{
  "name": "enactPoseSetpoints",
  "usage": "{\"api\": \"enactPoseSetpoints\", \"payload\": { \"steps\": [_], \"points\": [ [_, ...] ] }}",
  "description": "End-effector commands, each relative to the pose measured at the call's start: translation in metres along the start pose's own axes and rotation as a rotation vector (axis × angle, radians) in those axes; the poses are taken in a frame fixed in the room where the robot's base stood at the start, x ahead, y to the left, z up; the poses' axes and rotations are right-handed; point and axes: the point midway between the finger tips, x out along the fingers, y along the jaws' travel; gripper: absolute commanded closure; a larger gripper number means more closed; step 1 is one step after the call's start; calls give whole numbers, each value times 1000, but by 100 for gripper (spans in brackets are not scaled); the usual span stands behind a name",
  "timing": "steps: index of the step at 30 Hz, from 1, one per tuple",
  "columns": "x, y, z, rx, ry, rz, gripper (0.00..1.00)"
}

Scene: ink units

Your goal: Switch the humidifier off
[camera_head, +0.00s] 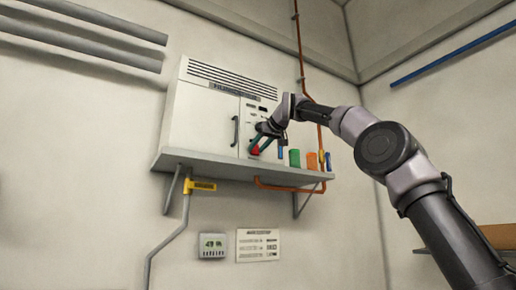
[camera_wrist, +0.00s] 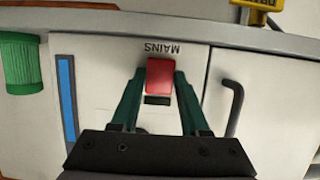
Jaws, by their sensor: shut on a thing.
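The humidifier (camera_head: 203,118) is a white wall cabinet with a vent grille on top and a name plate. It stands on a grey shelf. Its red switch (camera_wrist: 160,76), labelled MAINS, is on the right-hand front panel; the label appears upside down in the wrist view. My gripper (camera_wrist: 160,82) has one dark green finger on each side of the red switch and is shut on it. In the head view my gripper (camera_head: 257,146) reaches the lower right of the humidifier's front. A dark slot shows beside the switch in the wrist view.
The shelf (camera_head: 225,171) runs below the humidifier. A green container (camera_head: 294,158) and an orange one (camera_head: 312,161) stand on its right. A dark door handle (camera_wrist: 233,98) is beside the switch. Copper pipe (camera_head: 301,50) runs at right.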

Motion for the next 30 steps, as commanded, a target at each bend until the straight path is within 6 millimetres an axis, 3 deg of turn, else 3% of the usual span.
{"api": "enactPoseSetpoints", "payload": {
  "steps": [3,4,6,18,23,30],
  "points": [
    [-1,1,-1,-1,2,2,100],
    [-1,1,-1,-1,2,2,48],
    [-1,1,0,-1,2,2,25],
    [-6,1,0,-1,1,1,25],
    [-31,0,-1,-2,2,4,25],
    [-80,1,-1,-1,3,5,25]
  ]
}}
